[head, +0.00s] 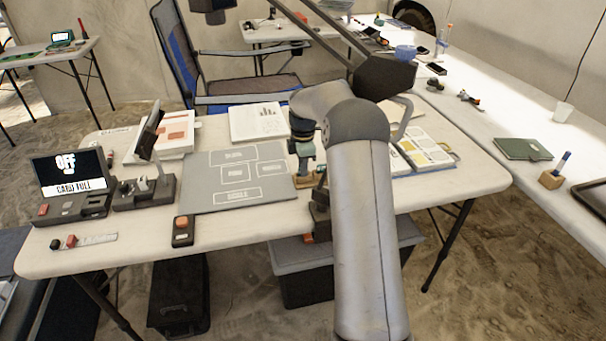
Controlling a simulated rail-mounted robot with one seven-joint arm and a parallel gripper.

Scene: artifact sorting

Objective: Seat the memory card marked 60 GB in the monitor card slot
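The monitor (70,175) stands at the left end of the main table. Its screen reads "OFF" and "CARD FULL". Its dark base (85,206) has a red part at the left; the card slot cannot be made out. No memory card marked 60 GB can be read. A small dark piece (55,244) and a small red piece (71,241) lie by a pale ruler-like strip in front of the monitor; what they are is too small to tell. My gripper (303,172) points down at the right of the grey mat, over a small wooden block; its fingers are too unclear to judge.
A tilted screen on a stand (147,190) is right of the monitor. The grey labelled mat (236,178) fills the table's middle. A dark device with an orange button (182,231) lies at the front edge. White binders (258,122) lie behind. My arm hides the table's right part.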

